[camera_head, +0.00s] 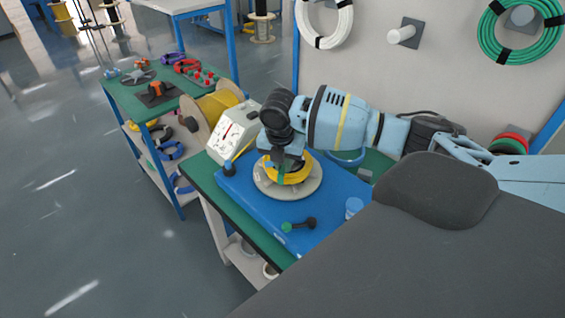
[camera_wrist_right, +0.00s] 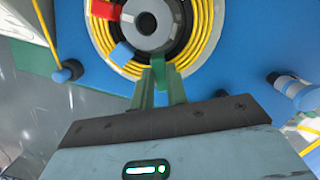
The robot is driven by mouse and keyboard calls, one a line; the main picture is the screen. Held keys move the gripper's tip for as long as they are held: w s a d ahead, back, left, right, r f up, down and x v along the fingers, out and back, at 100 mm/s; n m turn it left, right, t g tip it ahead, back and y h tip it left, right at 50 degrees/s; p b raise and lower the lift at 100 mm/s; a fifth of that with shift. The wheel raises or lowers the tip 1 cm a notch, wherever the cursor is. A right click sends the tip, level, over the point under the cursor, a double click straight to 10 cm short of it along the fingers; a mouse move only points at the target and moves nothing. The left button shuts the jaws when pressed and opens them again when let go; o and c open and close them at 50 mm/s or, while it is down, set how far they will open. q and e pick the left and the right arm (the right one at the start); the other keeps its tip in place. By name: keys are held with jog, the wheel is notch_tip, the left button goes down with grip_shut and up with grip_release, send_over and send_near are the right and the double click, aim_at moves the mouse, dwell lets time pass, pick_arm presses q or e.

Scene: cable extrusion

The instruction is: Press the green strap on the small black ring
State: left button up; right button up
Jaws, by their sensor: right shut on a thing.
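A coil of yellow cable (camera_head: 293,178) lies on a round pale disc (camera_head: 312,187) on the blue machine. In the right wrist view the yellow coil (camera_wrist_right: 203,48) surrounds a black ring (camera_wrist_right: 183,47) with a grey hub (camera_wrist_right: 152,34) in its centre. A red strap (camera_wrist_right: 106,10) and a blue strap (camera_wrist_right: 121,53) cross the coil on the left. The green strap (camera_wrist_right: 163,79) is at the near edge of the coil, between my right fingertips. My right gripper (camera_head: 284,163) points down over the coil and is shut on the green strap. My left gripper is not in view.
A white box with a dial (camera_head: 238,130) stands behind the coil. A black lever with a green knob (camera_head: 298,225) and a light blue knob (camera_head: 353,207) are on the blue machine (camera_head: 250,206). A spool of yellow cable (camera_head: 214,104) and a green-topped cart (camera_head: 132,92) are to the left.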

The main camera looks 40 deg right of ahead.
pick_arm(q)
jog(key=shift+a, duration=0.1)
pick_arm(e)
jog(key=shift+f, duration=0.4)
jog(key=shift+f, duration=0.25)
dwell(0.8)
jog(key=o, duration=0.9)
jog(key=shift+c, duration=0.2)
jog(key=shift+r+p, duration=1.15)
jog(key=shift+r, duration=2.85)
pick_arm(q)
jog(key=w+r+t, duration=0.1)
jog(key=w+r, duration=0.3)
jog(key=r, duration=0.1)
pick_arm(e)
jog(key=shift+r, duration=0.1)
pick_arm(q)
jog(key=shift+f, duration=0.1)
